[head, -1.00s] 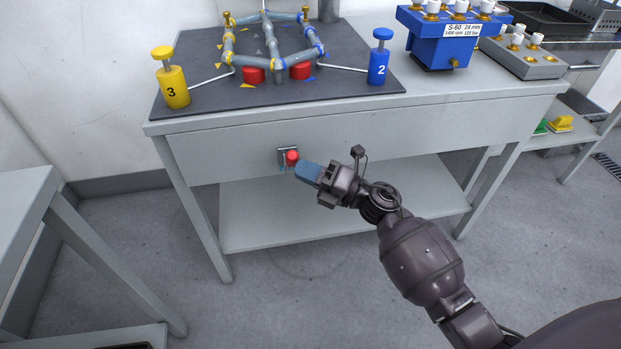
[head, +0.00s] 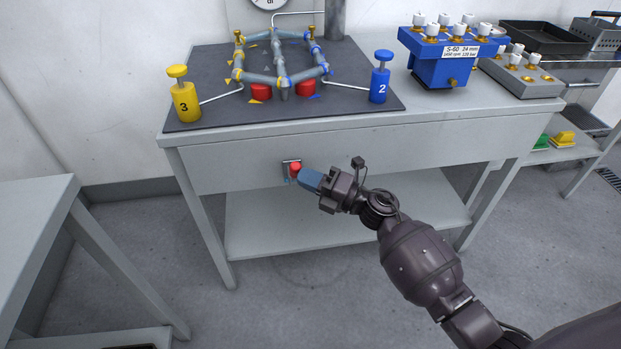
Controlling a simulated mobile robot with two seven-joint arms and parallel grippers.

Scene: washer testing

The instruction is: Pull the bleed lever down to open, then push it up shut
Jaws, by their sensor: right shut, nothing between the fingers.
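The bleed lever shows as a red knob (head: 295,168) on a small grey plate (head: 286,165) fixed to the front panel of the table. My right gripper (head: 308,180) has blue fingers, shut with nothing between them. Its fingertips are just to the lower right of the red knob, very close to it. I cannot tell whether they touch it. The lever's shaft is mostly hidden by the knob and fingers, so its exact angle is unclear. My left gripper is out of view.
On the table (head: 430,122) are a pipe loop (head: 283,80), a yellow cylinder marked 3 (head: 186,105), a blue cylinder marked 2 (head: 379,88) and a blue S-60 block (head: 440,70). A lower shelf (head: 300,235) lies below the panel. Another table (head: 35,215) stands at left.

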